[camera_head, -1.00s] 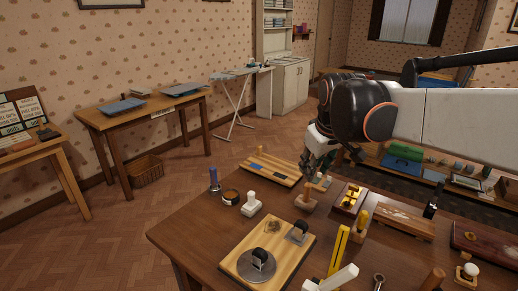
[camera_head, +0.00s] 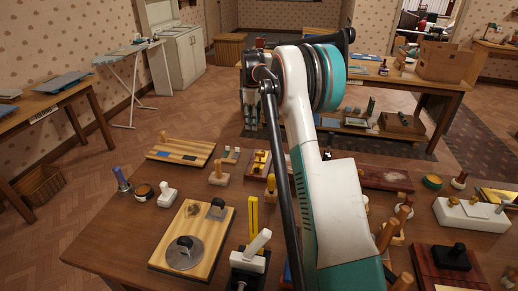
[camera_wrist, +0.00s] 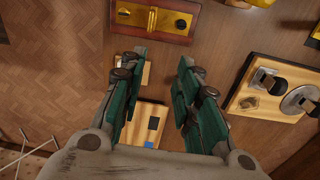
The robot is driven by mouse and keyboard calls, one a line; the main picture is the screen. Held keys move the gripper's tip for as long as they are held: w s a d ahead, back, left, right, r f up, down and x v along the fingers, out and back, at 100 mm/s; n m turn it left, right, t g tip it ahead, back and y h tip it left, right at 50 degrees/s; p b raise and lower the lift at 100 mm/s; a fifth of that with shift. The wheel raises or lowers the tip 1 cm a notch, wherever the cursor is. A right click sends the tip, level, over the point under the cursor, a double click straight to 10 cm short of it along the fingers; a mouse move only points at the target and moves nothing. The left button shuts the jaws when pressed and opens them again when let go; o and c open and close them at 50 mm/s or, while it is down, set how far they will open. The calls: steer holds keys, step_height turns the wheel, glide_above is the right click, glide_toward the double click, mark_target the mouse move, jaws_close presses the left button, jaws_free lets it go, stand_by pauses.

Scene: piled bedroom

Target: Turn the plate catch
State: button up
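A light wooden board (camera_head: 163,254) lies at the near left of the table. It bears a round metal plate (camera_head: 170,258) with a black knob (camera_head: 185,244) on it, and a smaller grey plate with a black knob (camera_head: 217,205). I cannot tell for sure which part is the catch. In the wrist view the same board (camera_wrist: 247,103) is at the right, with the round plate (camera_wrist: 296,97) cut by the picture edge. My gripper (camera_wrist: 158,95) is open and empty, its green fingers apart, left of that board. In the head view my gripper (camera_head: 250,125) is beyond the board, partly behind my arm.
A slotted wooden board (camera_head: 160,150) is at the table's far left. A wooden peg stand (camera_head: 218,178), white block (camera_head: 167,193) and yellow upright bar (camera_head: 253,218) surround the plate board. A red-wood board with brass parts (camera_wrist: 125,32) tops the wrist view. The right side is crowded.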

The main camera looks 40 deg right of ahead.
mark_target(260, 153)
steer(key=shift+n+g, duration=0.3)
steer(key=d+f+b, duration=0.1)
steer(key=f, duration=0.4)
steer(key=d+f+b, duration=0.1)
steer(key=f, duration=0.5)
steer(key=d+f+b, duration=0.1)
steer(key=f, duration=0.5)
steer(key=shift+w+d+f, duration=0.1)
steer(key=shift+w+d, duration=0.15)
steer(key=shift+d, duration=0.1)
jaws_close()
